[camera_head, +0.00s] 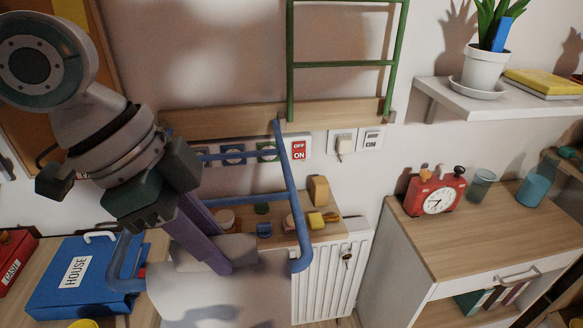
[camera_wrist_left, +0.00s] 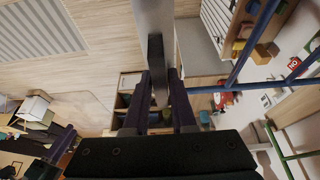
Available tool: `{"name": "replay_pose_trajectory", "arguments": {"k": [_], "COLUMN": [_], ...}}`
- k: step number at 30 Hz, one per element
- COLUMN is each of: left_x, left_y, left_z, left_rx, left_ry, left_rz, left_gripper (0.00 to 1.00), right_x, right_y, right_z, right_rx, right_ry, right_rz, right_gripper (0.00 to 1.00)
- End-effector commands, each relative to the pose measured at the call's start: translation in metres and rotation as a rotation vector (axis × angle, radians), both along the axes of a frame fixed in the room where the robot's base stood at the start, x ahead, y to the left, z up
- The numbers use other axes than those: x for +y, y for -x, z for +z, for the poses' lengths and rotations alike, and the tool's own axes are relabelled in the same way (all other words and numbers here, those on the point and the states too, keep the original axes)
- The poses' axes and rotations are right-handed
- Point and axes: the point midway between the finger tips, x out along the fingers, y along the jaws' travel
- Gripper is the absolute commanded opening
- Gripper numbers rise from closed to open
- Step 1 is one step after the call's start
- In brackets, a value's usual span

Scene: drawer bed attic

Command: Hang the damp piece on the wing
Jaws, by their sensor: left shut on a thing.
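My left gripper (camera_head: 222,262) comes in from the upper left with its purple fingers pointing down. It is shut on a pale grey flat piece (camera_head: 235,296), which hangs below the fingertips in the head view. In the left wrist view, the grey piece (camera_wrist_left: 152,25) runs up from between the fingers (camera_wrist_left: 160,95). A blue tube frame (camera_head: 289,185), possibly the wing, stands around the gripper, with bars to its left and right. From these views I cannot tell whether the piece touches the frame. My right gripper is not in view.
A green frame (camera_head: 345,62) is on the wall above. A white radiator (camera_head: 325,285) and a shelf with small blocks (camera_head: 318,222) are close behind the blue frame. A blue HOUSE box (camera_head: 80,275) lies at left. A red clock (camera_head: 434,191) stands on the right cabinet (camera_head: 470,235).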

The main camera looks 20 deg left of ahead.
Motion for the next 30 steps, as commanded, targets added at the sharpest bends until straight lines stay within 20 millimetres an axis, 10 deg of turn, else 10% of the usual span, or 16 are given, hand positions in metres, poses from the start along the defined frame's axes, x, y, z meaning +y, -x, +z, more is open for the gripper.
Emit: {"name": "replay_pose_trajectory", "arguments": {"k": [10, 20, 30], "left_x": [0.000, 0.002, 0.024], "left_y": [0.000, 0.001, 0.013], "left_z": [0.000, 0.005, 0.064], "left_rx": [0.000, -0.002, -0.004], "left_ry": [0.000, -0.001, -0.004], "left_rz": [0.000, 0.000, 0.000], "left_gripper": [0.59, 0.59, 0.59], "right_x": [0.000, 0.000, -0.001], "right_y": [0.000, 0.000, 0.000], "right_z": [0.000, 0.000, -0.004], "right_rx": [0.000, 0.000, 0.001], "right_ry": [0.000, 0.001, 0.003], "right_rz": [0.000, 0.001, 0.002], "right_gripper": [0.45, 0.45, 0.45]}}
